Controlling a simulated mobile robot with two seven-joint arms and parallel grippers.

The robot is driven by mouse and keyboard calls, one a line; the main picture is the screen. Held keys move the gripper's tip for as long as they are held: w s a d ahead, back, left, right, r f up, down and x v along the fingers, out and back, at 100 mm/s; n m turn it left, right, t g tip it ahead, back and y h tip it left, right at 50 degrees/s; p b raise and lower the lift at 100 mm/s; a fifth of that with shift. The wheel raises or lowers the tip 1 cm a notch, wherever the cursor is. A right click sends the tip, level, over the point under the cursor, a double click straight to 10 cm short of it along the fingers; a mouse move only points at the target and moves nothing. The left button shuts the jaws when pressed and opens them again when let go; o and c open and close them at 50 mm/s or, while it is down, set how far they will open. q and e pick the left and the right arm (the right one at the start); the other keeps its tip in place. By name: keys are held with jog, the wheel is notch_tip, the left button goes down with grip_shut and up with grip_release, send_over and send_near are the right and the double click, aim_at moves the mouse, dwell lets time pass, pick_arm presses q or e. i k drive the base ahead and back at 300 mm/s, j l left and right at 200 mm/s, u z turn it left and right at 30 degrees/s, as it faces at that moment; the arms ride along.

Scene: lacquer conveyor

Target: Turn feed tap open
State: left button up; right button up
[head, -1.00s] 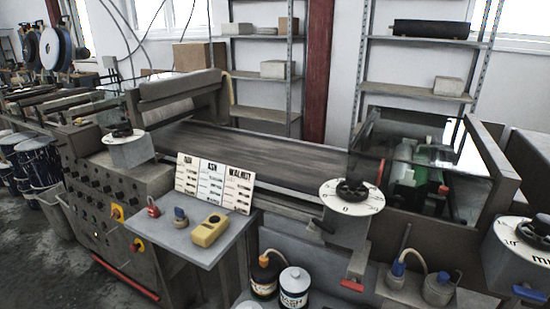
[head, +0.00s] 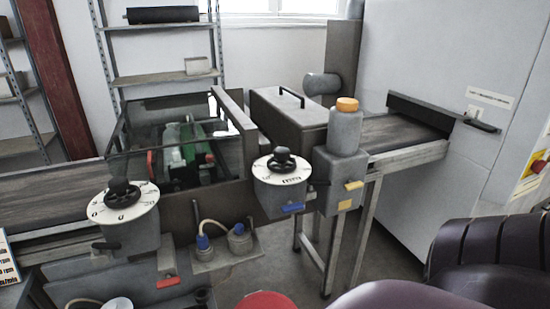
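No part is labelled as the feed tap, so I cannot tell for sure which it is. In the head view a grey bottle (head: 344,130) with an orange cap (head: 347,104) stands on a grey block (head: 337,178) right of centre. A small yellow handle (head: 353,185) sticks out of the block's front, with a paler yellow piece (head: 345,204) just below. A blue lever (head: 293,208) sits under the middle dial (head: 282,170), and a red lever (head: 167,282) under the left dial (head: 124,203). Neither of my grippers is in view.
A conveyor belt (head: 405,134) runs right into a large grey cabinet (head: 450,55). A glass-sided box with green rollers (head: 183,140) stands left of centre. Two blue-topped pots (head: 238,238) sit on a low tray. Dark purple rounded shapes fill the lower right. Floor shows below the belt legs.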

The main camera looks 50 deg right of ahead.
aim_at(290, 207)
jog(key=l+z, duration=0.1)
jog(key=z, duration=0.3)
jog(key=l+z, duration=0.1)
jog(key=z, duration=0.25)
jog(key=l+z, duration=0.1)
jog(key=z, duration=0.3)
jog(key=l+z, duration=0.1)
jog(key=z, duration=0.3)
